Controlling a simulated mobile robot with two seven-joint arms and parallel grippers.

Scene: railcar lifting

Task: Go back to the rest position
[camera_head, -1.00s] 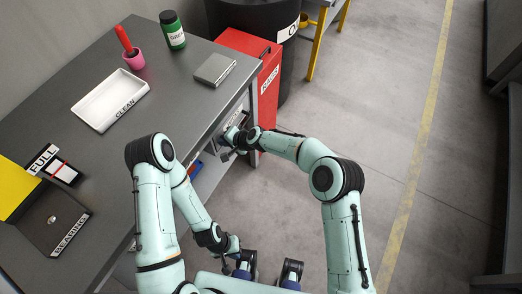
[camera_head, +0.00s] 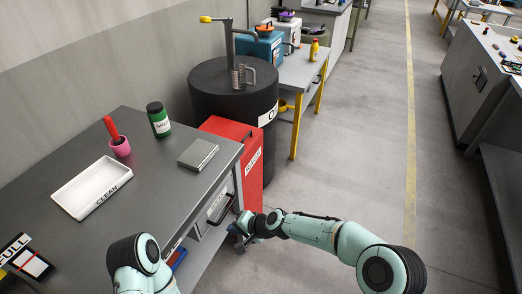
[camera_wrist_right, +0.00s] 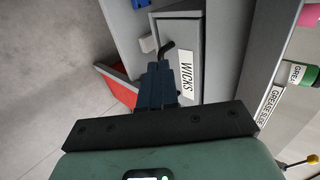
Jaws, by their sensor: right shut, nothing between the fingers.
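My right gripper (camera_head: 241,236) is shut and empty at the front of the grey workbench (camera_head: 150,224), near a white drawer (camera_head: 211,208) and its dark handle. In the right wrist view the shut fingers (camera_wrist_right: 162,80) point toward the drawer front (camera_wrist_right: 189,39) labelled WICKS. They overlap the lower part of its handle (camera_wrist_right: 166,49); I cannot tell whether they touch it. My left arm shows only around its elbow (camera_head: 140,265) at the bottom left, and its gripper is out of view.
A red bin (camera_head: 247,165) and a black drum (camera_head: 215,92) stand beyond the bench end. A white tray (camera_head: 90,187), pink cup (camera_head: 121,147), green jar (camera_head: 158,120) and grey box (camera_head: 198,153) are on the bench. The floor (camera_head: 340,185) to the right is clear.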

